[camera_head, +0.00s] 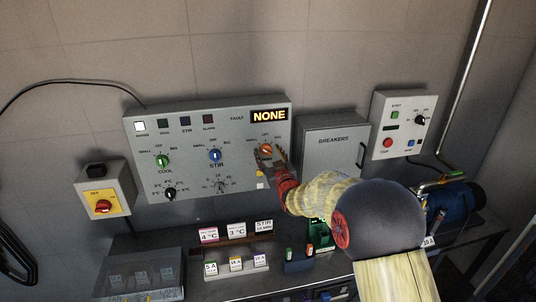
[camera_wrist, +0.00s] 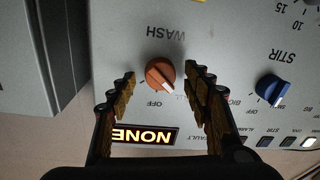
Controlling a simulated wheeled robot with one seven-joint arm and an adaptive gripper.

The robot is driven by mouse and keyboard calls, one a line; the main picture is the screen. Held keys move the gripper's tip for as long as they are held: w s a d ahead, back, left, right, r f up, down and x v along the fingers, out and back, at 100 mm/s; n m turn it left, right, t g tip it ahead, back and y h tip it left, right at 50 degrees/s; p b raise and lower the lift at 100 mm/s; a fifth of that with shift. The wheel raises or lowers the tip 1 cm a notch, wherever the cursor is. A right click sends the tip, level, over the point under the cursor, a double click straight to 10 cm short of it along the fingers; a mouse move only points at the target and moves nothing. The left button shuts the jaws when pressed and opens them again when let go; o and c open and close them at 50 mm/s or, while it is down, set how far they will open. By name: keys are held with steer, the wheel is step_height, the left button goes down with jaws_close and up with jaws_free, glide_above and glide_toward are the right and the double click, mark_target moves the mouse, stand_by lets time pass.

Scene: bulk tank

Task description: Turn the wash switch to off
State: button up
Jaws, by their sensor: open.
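The wash switch is an orange knob (camera_wrist: 161,74) on the grey control panel (camera_head: 140,160). In the wrist view the panel appears upside down, with WASH above the knob and OFF below it. The knob's white pointer aims down and right, to the right of the OFF label. My gripper (camera_wrist: 160,80) is open, one finger on each side of the knob, with gaps visible between. In the head view the knob (camera_head: 265,150) is partly covered by my gripper (camera_head: 271,157). Whether the fingertips reach the panel is unclear.
The blue STIR knob (camera_head: 215,155) and green COOL knob (camera_head: 162,160) are left of the wash switch. The display (camera_head: 269,115) above reads NONE. A BREAKERS box (camera_head: 334,150) stands close on the right. A bench with small labelled items lies below.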

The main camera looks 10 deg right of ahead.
steer(key=shift+w, duration=0.4)
steer(key=c, duration=1.2)
steer(key=shift+o, duration=0.2)
